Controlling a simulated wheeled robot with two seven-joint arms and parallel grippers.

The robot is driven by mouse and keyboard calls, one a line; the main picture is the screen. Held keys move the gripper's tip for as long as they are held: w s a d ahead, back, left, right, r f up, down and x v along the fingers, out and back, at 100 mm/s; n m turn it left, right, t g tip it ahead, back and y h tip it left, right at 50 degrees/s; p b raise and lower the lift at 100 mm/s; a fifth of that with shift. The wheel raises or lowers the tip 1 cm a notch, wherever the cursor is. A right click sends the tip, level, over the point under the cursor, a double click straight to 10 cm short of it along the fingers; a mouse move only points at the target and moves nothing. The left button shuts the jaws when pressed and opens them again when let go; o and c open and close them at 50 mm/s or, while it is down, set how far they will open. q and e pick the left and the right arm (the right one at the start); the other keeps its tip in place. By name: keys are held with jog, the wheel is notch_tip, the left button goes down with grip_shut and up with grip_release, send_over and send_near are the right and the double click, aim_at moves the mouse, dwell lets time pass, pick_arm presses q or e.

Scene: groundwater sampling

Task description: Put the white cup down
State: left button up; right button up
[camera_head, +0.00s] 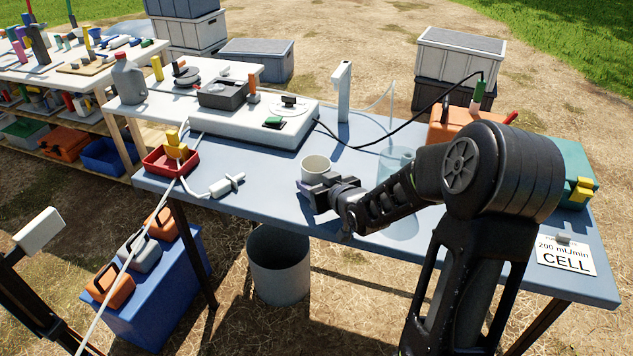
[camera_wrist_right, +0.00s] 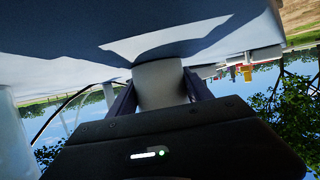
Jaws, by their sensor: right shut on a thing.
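The white cup (camera_head: 316,167) is upright over the front middle of the blue-grey table (camera_head: 262,176). My right gripper (camera_head: 318,186) comes in from the right and is shut on the cup from its near side. In the right wrist view, which is upside down, the cup (camera_wrist_right: 158,84) sits between the two dark fingers (camera_wrist_right: 157,92). The cup's base is at or very close to the table top there; I cannot tell whether it touches.
A white instrument box (camera_head: 255,125) stands behind the cup, and a white post (camera_head: 342,90) behind right. A clear vessel (camera_head: 397,165) is to the right. A red tray (camera_head: 170,160) and a white fitting (camera_head: 222,187) are left. The table around the cup is bare.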

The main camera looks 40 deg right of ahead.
jog(key=o, duration=1.5)
jog(key=shift+r, duration=0.15)
jog(key=p+v, duration=0.1)
jog(key=v, duration=0.8)
jog(key=shift+d+r, duration=0.1)
jog(key=shift+s+b, duration=0.4)
jog(key=shift+b, duration=0.3)
jog(key=shift+s+a+r+b, duration=0.1)
jog(key=shift+s+a+b, duration=0.2)
jog(key=shift+s+b, duration=0.3)
jog(key=shift+s+r+b, duration=0.3)
jog(key=shift+s, duration=0.05)
